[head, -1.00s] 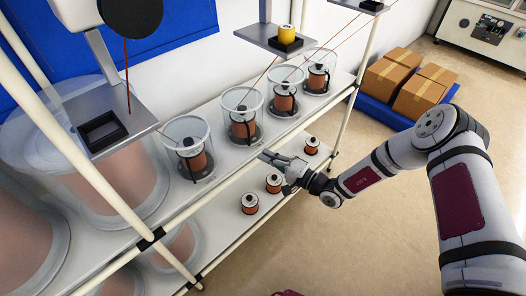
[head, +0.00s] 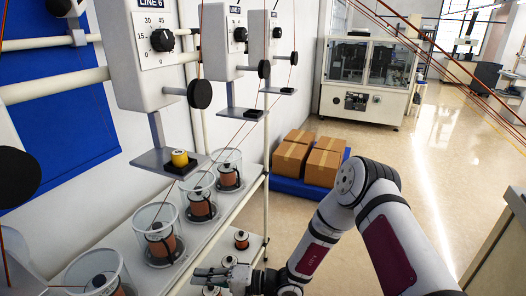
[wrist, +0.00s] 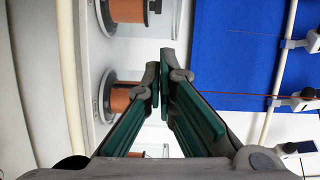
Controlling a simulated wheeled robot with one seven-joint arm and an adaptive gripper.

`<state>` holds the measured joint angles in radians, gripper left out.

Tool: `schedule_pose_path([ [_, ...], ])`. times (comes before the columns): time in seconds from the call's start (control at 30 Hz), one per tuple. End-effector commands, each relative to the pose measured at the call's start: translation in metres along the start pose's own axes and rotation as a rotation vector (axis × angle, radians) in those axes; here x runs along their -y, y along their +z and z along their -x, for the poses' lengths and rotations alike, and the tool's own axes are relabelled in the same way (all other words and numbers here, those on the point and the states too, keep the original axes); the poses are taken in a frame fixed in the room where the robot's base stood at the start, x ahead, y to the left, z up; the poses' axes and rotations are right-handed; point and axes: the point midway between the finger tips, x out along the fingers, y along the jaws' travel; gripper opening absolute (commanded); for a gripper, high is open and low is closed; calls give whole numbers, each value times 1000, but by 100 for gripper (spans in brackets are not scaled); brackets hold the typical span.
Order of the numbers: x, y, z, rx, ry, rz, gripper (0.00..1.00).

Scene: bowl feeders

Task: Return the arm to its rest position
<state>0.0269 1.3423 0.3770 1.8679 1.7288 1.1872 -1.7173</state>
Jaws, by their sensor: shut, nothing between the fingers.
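My gripper (head: 218,274) is at the bottom of the head view, in front of the shelf with the wire spools. It also shows in the wrist view (wrist: 161,88), where its two fingers meet at the tips with nothing between them. My arm is bent, with its elbow raised at the right and the forearm reaching down and left. Copper spools (wrist: 128,11) lie beyond the fingers in the wrist view. A copper spool in a clear cup (head: 158,240) stands on the shelf, up and left of the gripper in the head view.
A shelf rack (head: 228,211) holds several spools in clear cups. Cardboard boxes (head: 290,160) stand on a blue base (head: 300,189). Open floor (head: 440,170) lies to the right.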

Motion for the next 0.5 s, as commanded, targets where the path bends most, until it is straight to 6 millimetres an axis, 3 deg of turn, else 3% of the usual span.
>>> schedule_pose_path([
  [0.03, 20, -3, 4, 45, 12, 23, 0],
  [0.2, 72, 3, 23, 195, 88, 64, 0],
  [0.5, 145, 23, 72, 382, 314, 131, 0],
])
